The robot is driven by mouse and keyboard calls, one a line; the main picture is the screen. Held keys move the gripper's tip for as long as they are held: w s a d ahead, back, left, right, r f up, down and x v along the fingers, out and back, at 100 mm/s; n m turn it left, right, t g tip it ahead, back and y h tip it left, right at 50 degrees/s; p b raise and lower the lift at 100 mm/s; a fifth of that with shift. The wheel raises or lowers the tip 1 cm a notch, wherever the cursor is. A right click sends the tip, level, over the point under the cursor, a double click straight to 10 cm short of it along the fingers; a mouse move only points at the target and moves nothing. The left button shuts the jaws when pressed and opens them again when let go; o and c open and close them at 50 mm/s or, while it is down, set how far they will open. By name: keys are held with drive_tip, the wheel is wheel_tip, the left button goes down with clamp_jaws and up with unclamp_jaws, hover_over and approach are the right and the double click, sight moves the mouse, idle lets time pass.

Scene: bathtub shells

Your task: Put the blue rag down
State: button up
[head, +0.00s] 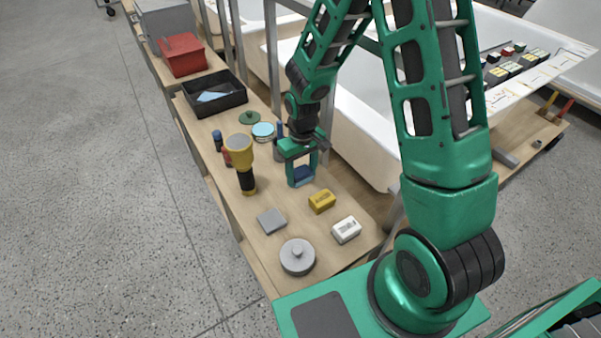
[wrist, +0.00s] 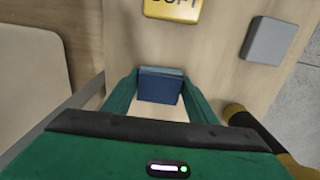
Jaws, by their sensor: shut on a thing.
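The blue rag (head: 303,174) is a small dark blue folded block between the fingers of my green gripper (head: 302,178). In the wrist view the rag (wrist: 160,86) sits between the two green fingertips (wrist: 158,88), with a lighter blue-green strip along its far edge. My gripper is shut on it, low over the wooden bench (head: 275,215). I cannot tell whether the rag touches the wood.
Near the gripper are a yellow box (head: 321,201), a white box (head: 346,230), a grey block (head: 271,220), a grey round lidded thing (head: 297,256) and a yellow-black torch-like thing (head: 242,160). A black tray (head: 214,94) and red bin (head: 183,55) stand farther back. Bathtub shells line the right.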

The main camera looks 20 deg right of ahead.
sight(302, 173)
drive_tip(key=shift+s+f, duration=0.15)
drive_tip(key=shift+f, duration=0.2)
drive_tip(key=o, duration=1.3)
drive_tip(key=shift+s, duration=0.15)
drive_tip(key=shift+w+r, duration=0.3)
drive_tip(key=shift+r, duration=0.05)
wheel_tip(302, 173, up, 12)
